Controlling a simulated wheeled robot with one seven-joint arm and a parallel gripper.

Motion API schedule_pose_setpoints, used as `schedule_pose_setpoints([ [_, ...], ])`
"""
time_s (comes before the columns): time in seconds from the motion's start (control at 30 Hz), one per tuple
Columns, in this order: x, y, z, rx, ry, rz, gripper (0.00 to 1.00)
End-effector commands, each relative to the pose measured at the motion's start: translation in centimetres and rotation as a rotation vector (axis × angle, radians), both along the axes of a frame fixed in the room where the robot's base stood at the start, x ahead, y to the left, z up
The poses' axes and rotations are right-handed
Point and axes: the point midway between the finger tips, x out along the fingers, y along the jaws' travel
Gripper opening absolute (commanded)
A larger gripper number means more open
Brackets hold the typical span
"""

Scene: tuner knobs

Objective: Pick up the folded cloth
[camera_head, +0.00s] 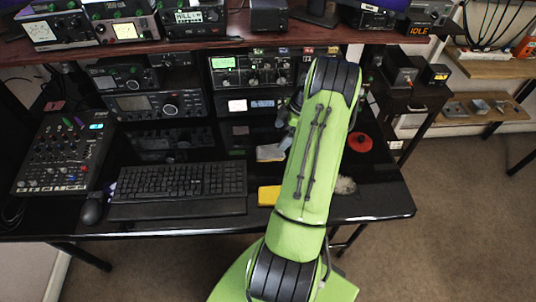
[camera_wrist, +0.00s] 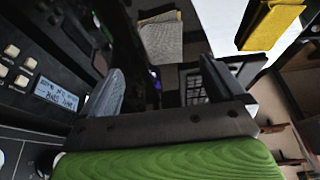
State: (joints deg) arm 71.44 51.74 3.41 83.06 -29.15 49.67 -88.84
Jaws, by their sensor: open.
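A grey cloth with a woven texture and a tan edge, which looks folded, lies flat on the black desk in the head view (camera_head: 271,152), just left of my arm. It also shows in the wrist view (camera_wrist: 162,40), beyond the fingers and near the top. My gripper (camera_wrist: 165,88) is open and nothing shows between its fingers. The cloth is apart from the fingers. In the head view my green arm hides most of the gripper.
A yellow block-like item (camera_head: 268,195) lies nearer the desk's front edge. A keyboard (camera_head: 178,180), mouse (camera_head: 91,211) and mixer (camera_head: 64,152) fill the left. Radios (camera_head: 252,68) stand behind under a shelf. A red disc (camera_head: 358,142) and a fuzzy grey item (camera_head: 345,185) lie right of my arm.

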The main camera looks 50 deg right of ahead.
Motion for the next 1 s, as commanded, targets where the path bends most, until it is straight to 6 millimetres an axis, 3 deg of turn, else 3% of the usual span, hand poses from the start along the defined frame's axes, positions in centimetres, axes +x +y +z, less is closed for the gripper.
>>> schedule_pose_setpoints([
  [0.03, 0.3, 0.4, -1.2, 0.003, 0.002, 0.002, 0.96],
  [0.23, 0.9, 1.1, -3.4, 0.002, 0.002, 0.000, 0.96],
  [0.43, 1.7, 2.3, -6.9, 0.002, 0.001, 0.000, 0.96],
  [0.7, 1.9, 2.4, -7.5, -0.001, 0.001, -0.002, 0.96],
  [0.77, 1.9, 2.5, -7.5, 0.000, 0.001, -0.002, 0.90],
  [1.0, 1.9, 2.5, -7.5, 0.000, 0.001, -0.002, 0.53],
])
